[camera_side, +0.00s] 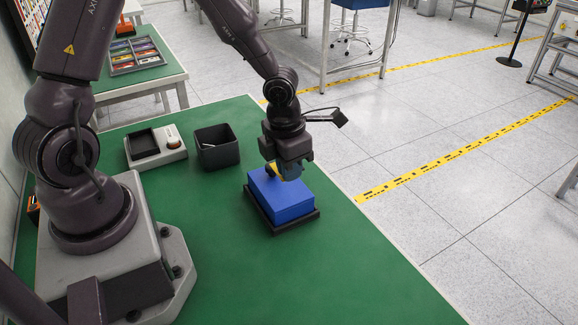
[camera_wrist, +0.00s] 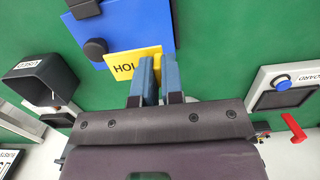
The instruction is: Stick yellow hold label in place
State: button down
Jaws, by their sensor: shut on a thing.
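A blue box (camera_side: 285,196) sits on a black frame (camera_side: 309,222) on the green table. My gripper (camera_side: 284,168) is directly above the box, pointing down. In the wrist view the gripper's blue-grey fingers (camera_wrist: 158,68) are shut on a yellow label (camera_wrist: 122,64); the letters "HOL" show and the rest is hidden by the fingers. The label also shows as a small yellow patch in the side view (camera_side: 274,166). It overlaps the edge of the blue box (camera_wrist: 150,25) in the wrist view. I cannot tell whether it touches the box.
A round black knob (camera_wrist: 95,50) and a black block (camera_wrist: 83,8) appear over the box. A black open bin (camera_side: 217,149) and a grey device (camera_side: 156,147) stand behind left. In the wrist view a unit with a blue button (camera_wrist: 283,82) is at right. The front table is clear.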

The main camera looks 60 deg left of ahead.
aim_at(289, 200)
jog(key=shift+f, duration=2.8)
jog(key=c, duration=1.2)
grip_release()
jog(key=shift+o, duration=0.2)
jog(key=r, duration=0.8)
jog(key=s+r, duration=0.1)
jog(key=r, duration=0.4)
jog(key=shift+s, duration=0.1)
